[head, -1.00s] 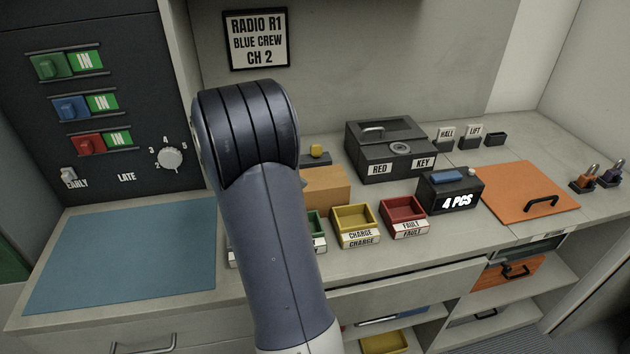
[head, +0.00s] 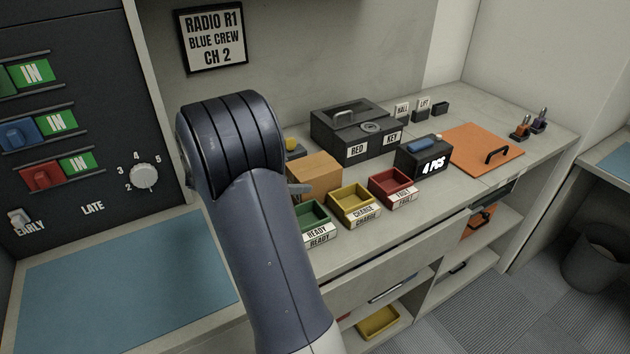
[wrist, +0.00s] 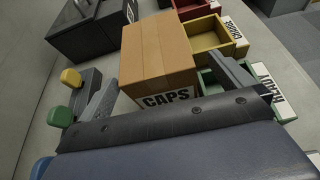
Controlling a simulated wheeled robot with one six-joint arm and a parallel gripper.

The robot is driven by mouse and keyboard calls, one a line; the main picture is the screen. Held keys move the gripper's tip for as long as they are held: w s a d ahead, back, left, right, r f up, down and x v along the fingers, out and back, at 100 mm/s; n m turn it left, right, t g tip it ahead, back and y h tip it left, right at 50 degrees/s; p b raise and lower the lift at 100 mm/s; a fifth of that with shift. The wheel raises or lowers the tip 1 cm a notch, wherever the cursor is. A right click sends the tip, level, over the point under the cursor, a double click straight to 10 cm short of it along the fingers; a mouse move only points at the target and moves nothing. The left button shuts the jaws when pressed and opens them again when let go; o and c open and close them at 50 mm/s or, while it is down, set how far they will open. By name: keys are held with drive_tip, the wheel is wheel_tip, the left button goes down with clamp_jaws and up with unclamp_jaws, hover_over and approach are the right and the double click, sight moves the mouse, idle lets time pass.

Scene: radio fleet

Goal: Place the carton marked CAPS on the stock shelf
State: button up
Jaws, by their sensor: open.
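The carton marked CAPS (wrist: 157,50) is a brown box on the counter, its label facing my wrist camera. It also shows in the head view (head: 320,172), right of my arm and behind the small trays. My gripper (wrist: 163,70) is open, with one finger on the carton's left and one on its right. I cannot tell whether either touches it. In the head view my arm hides most of the gripper; only a fingertip shows near the carton. Open shelves (head: 470,268) are under the counter at the right; I see no stock label on them.
Green READY (head: 312,222), yellow CHARGE (head: 354,205) and red FAULT (head: 393,187) trays stand close to the carton. A yellow tray (head: 378,322) sits low in the shelving. The floor at right is open near a bin (head: 596,262).

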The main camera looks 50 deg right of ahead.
sight(308, 172)
drive_tip(key=shift+w+p+x, duration=0.15)
drive_tip(key=shift+p+x, duration=0.15)
drive_tip(key=shift+x, duration=1.2)
drive_tip(key=shift+w+p+x, duration=0.1)
drive_tip(key=shift+p+x, duration=0.15)
drive_tip(key=shift+x, duration=1.3)
drive_tip(key=shift+d+r, duration=0.1)
drive_tip(key=shift+c, duration=0.3)
drive_tip(key=c, duration=1.1)
drive_tip(key=shift+c, duration=0.2)
drive_tip(key=shift+r, duration=0.15)
wheel_tip(308, 172, up, 10)
drive_tip(key=shift+f, duration=0.15)
